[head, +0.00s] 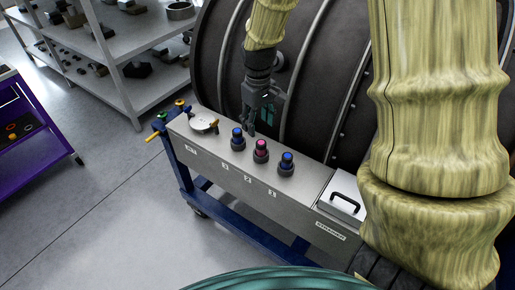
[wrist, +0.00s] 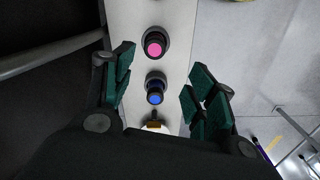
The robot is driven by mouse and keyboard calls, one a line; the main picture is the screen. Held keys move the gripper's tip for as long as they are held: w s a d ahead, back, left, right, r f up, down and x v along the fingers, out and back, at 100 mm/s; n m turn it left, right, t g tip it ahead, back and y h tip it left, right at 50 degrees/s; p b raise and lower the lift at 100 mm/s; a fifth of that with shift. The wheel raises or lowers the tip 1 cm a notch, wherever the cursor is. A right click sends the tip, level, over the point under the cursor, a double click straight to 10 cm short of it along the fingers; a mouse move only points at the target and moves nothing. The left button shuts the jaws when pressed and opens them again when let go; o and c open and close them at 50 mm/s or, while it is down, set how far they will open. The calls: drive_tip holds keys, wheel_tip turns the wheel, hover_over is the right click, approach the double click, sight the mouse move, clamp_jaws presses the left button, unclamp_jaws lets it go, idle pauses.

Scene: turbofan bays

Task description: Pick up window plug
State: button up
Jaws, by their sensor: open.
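Three dark plugs stand upright in a row on a grey cart top (head: 319,184): a left one with a blue cap (head: 237,138), a middle one with a pink cap (head: 261,150) and a right one with a blue cap (head: 286,163). I cannot tell which is the window plug. My gripper (head: 262,119) is open and empty, pointing down above the left and middle plugs. In the wrist view my gripper (wrist: 162,66) has its green-padded fingers on either side of a blue-capped plug (wrist: 155,92), apart from it. The pink-capped plug (wrist: 154,43) lies beyond.
A round metal dish (head: 203,122) sits at the cart's left end, and a lidded box with a black handle (head: 345,203) at its right. A large dark engine casing (head: 315,105) stands close behind. A shelf (head: 160,80) and purple cart (head: 35,140) are at left. The floor between is clear.

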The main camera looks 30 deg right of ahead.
sight(261, 142)
drive_tip(key=f, duration=0.3)
drive_tip(key=shift+w+d+f+p, duration=0.1)
drive_tip(key=shift+d+f+p, duration=0.1)
drive_tip(key=shift+d+p, duration=0.1)
drive_tip(key=shift+f, duration=0.7)
drive_tip(key=shift+d+f+p, duration=0.15)
drive_tip(key=shift+f+p, duration=0.7)
drive_tip(key=shift+f, duration=0.35)
drive_tip(key=shift+d+f+p, duration=0.1)
drive_tip(key=shift+f+p, duration=0.25)
drive_tip(key=shift+f, duration=1.1)
drive_tip(key=shift+c, duration=0.5)
drive_tip(key=c, duration=1.1)
drive_tip(key=shift+o, duration=0.2)
drive_tip(key=shift+r, duration=0.1)
